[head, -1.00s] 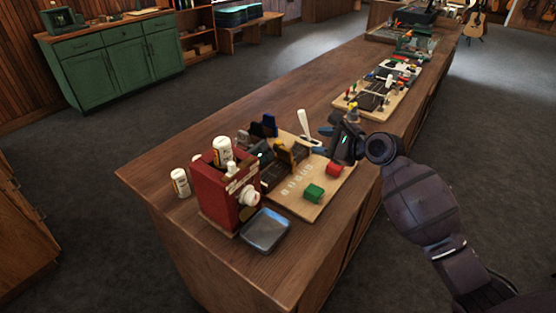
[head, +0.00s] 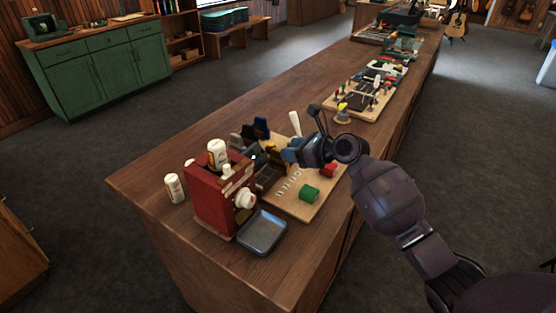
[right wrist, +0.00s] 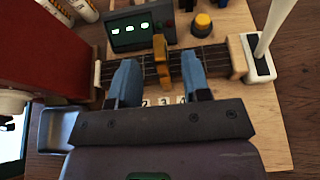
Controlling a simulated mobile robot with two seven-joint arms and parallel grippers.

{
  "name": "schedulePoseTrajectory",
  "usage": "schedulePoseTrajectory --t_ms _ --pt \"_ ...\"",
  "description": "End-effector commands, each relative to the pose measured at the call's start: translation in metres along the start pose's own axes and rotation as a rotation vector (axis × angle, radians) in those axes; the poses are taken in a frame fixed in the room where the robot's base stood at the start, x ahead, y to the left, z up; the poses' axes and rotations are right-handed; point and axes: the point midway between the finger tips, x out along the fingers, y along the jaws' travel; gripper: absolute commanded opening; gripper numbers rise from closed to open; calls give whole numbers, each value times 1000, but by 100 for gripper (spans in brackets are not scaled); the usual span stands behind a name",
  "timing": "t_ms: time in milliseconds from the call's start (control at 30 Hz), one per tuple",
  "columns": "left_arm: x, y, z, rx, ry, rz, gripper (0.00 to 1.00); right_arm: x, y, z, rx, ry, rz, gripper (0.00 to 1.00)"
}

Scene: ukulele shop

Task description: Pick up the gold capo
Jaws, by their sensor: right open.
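The gold capo (right wrist: 161,62) stands across the dark strings of a short fretboard piece (right wrist: 215,58) in the right wrist view. In the head view the capo (head: 277,153) is partly hidden beside my right gripper (head: 296,154). In the right wrist view my right gripper (right wrist: 159,76) is open, with one blue fingertip on each side of the capo. I see gaps on both sides, and no finger visibly touches it. My left gripper is not in view.
The fretboard lies on a wooden board (head: 289,203) with a green block (head: 309,193) and a red block (head: 328,170). A red box (head: 210,197), white bottle (head: 174,188) and grey tray (head: 262,232) stand left of it. A display device (right wrist: 140,34) and white-handled tool (right wrist: 272,30) are close by.

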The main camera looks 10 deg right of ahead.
Motion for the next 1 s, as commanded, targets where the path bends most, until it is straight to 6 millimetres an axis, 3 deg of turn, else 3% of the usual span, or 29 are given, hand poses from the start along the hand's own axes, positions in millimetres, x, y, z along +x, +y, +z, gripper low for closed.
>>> schedulePoseTrajectory --t_ms 433,767,1000 --pt "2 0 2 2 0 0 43 48 2 -2 0 -1 1 44" --pt "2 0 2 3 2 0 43 53 2 -3 0 0 1 44" --pt "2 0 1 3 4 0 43 53 2 -3 0 0 1 8"
